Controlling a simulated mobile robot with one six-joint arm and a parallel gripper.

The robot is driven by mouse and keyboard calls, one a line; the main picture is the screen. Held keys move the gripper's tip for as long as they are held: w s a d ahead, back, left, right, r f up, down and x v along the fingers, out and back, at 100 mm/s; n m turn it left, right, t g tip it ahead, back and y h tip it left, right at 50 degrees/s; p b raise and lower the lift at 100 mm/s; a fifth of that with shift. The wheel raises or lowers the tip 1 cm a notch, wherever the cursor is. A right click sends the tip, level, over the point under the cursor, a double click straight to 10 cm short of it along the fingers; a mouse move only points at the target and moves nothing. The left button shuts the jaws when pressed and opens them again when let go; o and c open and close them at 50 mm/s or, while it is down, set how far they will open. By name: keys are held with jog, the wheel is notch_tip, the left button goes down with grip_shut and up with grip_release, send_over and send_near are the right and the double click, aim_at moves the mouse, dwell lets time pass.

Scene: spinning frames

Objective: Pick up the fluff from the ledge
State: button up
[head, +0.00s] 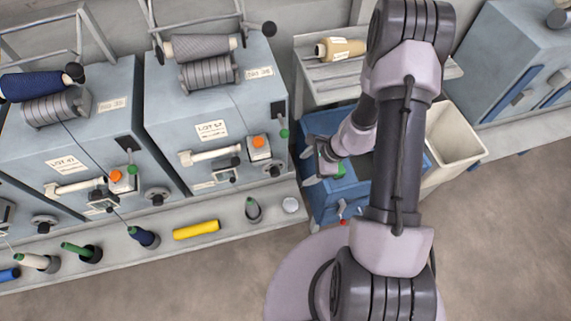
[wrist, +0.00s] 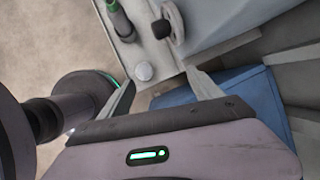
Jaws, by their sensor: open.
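The fluff (head: 290,205) looks like a small pale round tuft on the right end of the grey ledge (head: 262,224), in front of the machines. In the wrist view the fluff (wrist: 144,71) lies on the ledge near its corner, beyond my fingertips and left of the middle between them. My gripper (head: 312,166) is to the right of the ledge end and over the blue cart in the head view. In the wrist view my gripper (wrist: 160,77) has its two fingers wide apart with nothing between them. My gripper's height above the ledge is hard to tell.
A dark spool with a green tip (head: 253,208) stands just left of the fluff, and a yellow tube (head: 196,230) lies further left. A handwheel (wrist: 172,22) juts from the machine. The blue cart (head: 318,203) stands beside the ledge end. A cream bin (head: 452,145) is at right.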

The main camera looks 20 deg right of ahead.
jog(key=s+f+m+g, duration=0.1)
jog(key=s+f+m, duration=0.1)
jog(key=s+f, duration=0.45)
jog(key=b, duration=0.4)
send_near(291, 203)
jog(key=x, duration=0.4)
jog(key=shift+s+d+f, duration=0.15)
jog(key=shift+s+f, duration=0.15)
jog(key=shift+f, duration=0.15)
jog(key=b+x, duration=0.1)
jog(key=x, duration=0.1)
jog(key=b+x, duration=0.1)
jog(key=x, duration=0.3)
jog(key=shift+w+r+b, duration=0.2)
jog(key=shift+w+b, duration=0.05)
jog(key=shift+b, duration=0.15)
jog(key=shift+r, duration=0.2)
jog(key=c, duration=1.4)
